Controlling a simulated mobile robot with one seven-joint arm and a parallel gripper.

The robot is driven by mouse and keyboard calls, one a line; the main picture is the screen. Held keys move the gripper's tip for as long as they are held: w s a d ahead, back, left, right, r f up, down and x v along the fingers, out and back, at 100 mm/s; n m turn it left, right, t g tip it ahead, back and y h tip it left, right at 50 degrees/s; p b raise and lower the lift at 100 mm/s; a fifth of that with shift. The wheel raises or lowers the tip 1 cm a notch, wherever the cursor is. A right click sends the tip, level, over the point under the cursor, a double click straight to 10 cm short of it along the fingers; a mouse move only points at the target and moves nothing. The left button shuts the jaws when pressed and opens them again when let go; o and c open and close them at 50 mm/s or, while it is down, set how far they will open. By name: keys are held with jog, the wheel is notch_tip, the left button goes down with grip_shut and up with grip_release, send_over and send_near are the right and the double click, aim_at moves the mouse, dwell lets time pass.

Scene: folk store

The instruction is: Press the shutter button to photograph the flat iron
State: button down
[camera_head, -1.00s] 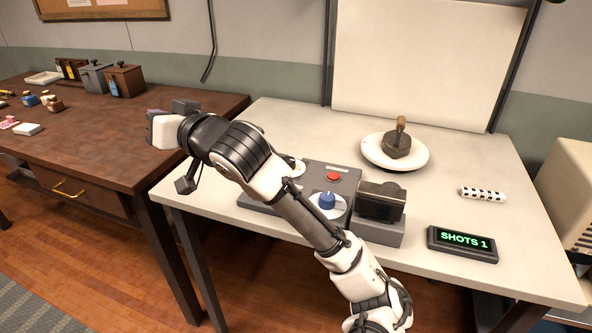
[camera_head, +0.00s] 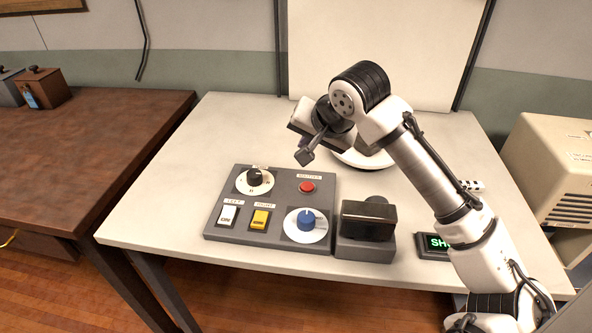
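The red round button (camera_head: 307,187) sits at the upper right of a dark grey control panel (camera_head: 283,250). The label above it is too small to read surely. A dark camera (camera_head: 368,222) stands on a grey block just right of the panel. My gripper (camera_head: 312,118) is above the table, behind and above the red button, apart from it. Its fingers are mostly hidden, so its opening is unclear. The flat iron is hidden behind my arm; only part of its white round plate (camera_head: 352,160) shows.
The panel also has a black knob (camera_head: 254,178), a white switch (camera_head: 228,215), a yellow switch (camera_head: 260,219) and a blue knob (camera_head: 306,220). My arm partly covers the shots display (camera_head: 432,243). A white backdrop (camera_head: 395,40) stands behind. The table's left side is clear.

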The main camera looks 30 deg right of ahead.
aim_at(308, 188)
jog(key=shift+w+d+f, duration=0.1)
jog(key=shift+d, duration=0.25)
notch_tip(308, 188, down, 9)
jog(key=b, duration=0.7)
dwell(2.0)
jog(key=shift+f, duration=0.25)
